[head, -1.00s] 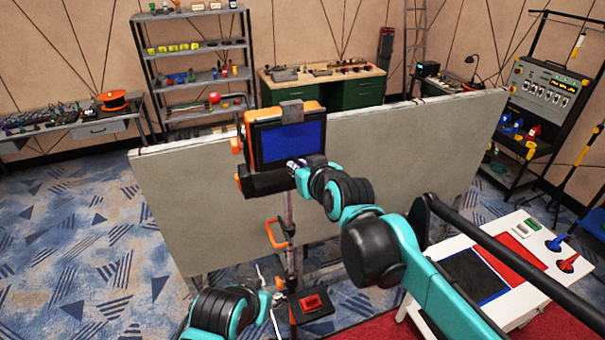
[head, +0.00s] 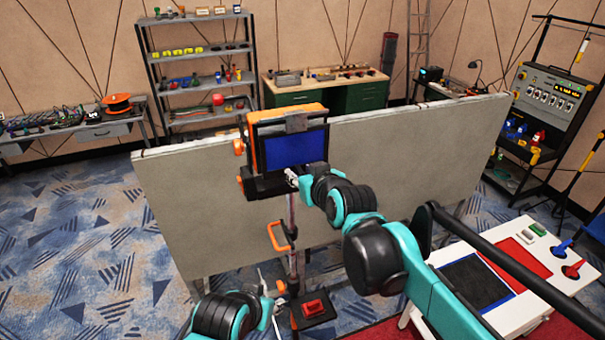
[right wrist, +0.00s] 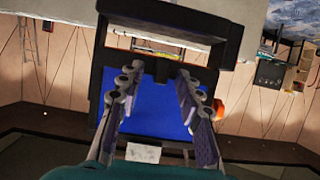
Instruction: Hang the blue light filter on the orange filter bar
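The blue light filter (head: 295,151) is a blue panel upright against the front of an orange and black lamp housing, with a grey tab (head: 296,122) at its top. The orange bar (head: 285,112) runs along the housing's top; whether the tab hooks over it cannot be told. The right wrist view shows the blue panel (right wrist: 155,105) upside down inside a black frame. My right gripper (head: 291,178) is at the panel's lower right; in the wrist view its fingers (right wrist: 162,75) are spread, with nothing held between them. My left gripper (head: 268,300) is low at the left, fingers apart and empty.
A grey wall panel (head: 400,150) stands behind the lamp. A stand with an orange handle (head: 279,235) and a red block (head: 313,307) is below. A white table (head: 560,290) at the right holds a red panel (head: 528,257) and a black, blue-edged panel (head: 475,282).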

